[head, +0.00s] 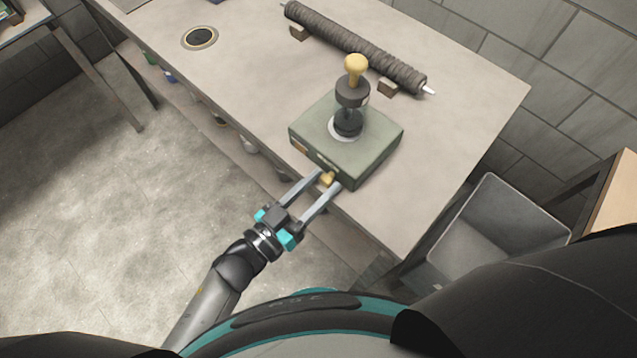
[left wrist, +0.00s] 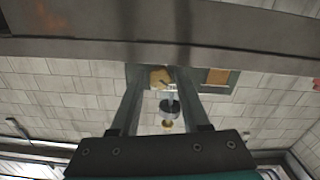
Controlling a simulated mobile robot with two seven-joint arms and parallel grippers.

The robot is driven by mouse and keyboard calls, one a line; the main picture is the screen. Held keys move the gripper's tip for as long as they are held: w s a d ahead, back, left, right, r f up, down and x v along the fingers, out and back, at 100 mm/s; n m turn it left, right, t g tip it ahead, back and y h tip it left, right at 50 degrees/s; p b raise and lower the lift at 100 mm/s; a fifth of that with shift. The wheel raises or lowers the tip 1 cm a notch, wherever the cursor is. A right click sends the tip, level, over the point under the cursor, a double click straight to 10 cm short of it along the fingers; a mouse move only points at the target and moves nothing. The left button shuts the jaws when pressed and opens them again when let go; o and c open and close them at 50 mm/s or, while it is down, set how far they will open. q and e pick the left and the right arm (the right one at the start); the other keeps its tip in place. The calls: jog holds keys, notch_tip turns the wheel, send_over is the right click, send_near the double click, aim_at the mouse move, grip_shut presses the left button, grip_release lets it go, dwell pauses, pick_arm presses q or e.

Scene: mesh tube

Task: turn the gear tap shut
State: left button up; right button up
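The gear tap (head: 327,178) is a small brass-yellow fitting low on the front face of a green box (head: 365,150) on the bench. A black column with a yellow knob (head: 355,66) stands on top of the box. My left gripper (head: 329,180) reaches up from below, its two fingers apart, one on each side of the tap. In the left wrist view, the brass tap (left wrist: 160,77) shows between the fingertips of the gripper (left wrist: 161,75). Whether a finger touches the tap is too small to tell. My right gripper is not in view.
The box stands near the front edge of the grey bench (head: 440,150). A dark mesh-covered tube (head: 355,45) lies on small blocks behind it. A round ring fitting (head: 199,38) is at the left. A grey bin (head: 495,230) stands at the right. Bench space right of the box is clear.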

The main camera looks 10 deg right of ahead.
pick_arm(q)
grip_shut()
jog(key=shift+m, duration=0.3)
jog(key=m, duration=0.2)
jog(key=shift+m+p, duration=0.3)
jog(key=shift+p, duration=0.05)
jog(key=shift+m, duration=1.8)
jog(key=shift+o, duration=1.7)
grip_release()
